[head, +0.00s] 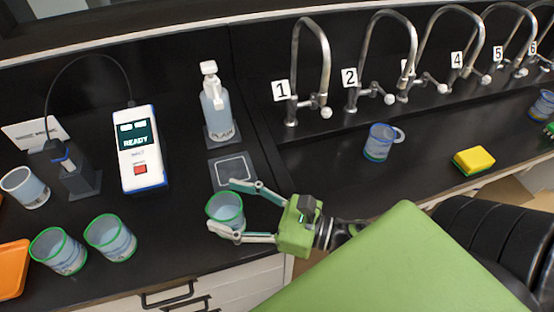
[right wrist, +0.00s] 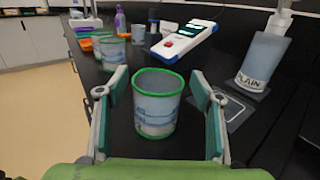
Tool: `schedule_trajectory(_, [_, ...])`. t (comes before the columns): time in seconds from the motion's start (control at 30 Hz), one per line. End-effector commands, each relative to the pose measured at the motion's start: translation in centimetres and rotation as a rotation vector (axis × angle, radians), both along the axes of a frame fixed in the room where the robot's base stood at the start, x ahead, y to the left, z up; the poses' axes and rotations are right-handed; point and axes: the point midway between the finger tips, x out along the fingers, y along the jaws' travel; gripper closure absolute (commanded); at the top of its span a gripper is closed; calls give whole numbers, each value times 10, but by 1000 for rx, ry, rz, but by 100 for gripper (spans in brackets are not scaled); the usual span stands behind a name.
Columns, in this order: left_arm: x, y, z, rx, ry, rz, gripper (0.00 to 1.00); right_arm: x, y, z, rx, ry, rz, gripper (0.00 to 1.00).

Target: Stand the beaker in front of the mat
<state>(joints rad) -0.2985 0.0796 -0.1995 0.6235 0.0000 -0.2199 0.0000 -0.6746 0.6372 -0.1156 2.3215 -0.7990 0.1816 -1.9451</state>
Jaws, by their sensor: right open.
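A clear beaker with a green rim (head: 226,212) stands upright on the black counter, just in front of the small dark mat with a white outline (head: 221,180). My right gripper (head: 228,208) is open, with one finger on each side of this beaker. In the right wrist view the beaker (right wrist: 157,108) sits between the spread fingers, with gaps on both sides. The mat (right wrist: 238,122) lies beyond the right finger there. My left gripper is not in view.
Two more green-rimmed beakers (head: 62,252) (head: 112,238) stand to the left near the front edge. Numbered taps (head: 325,70) line the back.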

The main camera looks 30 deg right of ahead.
Motion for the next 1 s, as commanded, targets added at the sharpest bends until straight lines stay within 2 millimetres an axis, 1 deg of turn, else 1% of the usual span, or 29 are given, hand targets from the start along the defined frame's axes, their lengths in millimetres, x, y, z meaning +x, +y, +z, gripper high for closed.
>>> schedule_trajectory(0.03, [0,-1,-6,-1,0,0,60,-6,-4,-4,0,4,-2,40])
schedule_trajectory(0.1, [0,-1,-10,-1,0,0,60,-13,-9,-4,-2,5,-1,40])
schedule_trajectory(0.63, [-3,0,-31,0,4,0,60,-68,-54,-3,-1,3,-3,40])
schedule_trajectory(0.8, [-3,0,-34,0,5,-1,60,-79,-62,-1,-1,0,-1,40])
schedule_trajectory(1.0, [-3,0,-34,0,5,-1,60,-83,-65,0,-2,0,1,40])
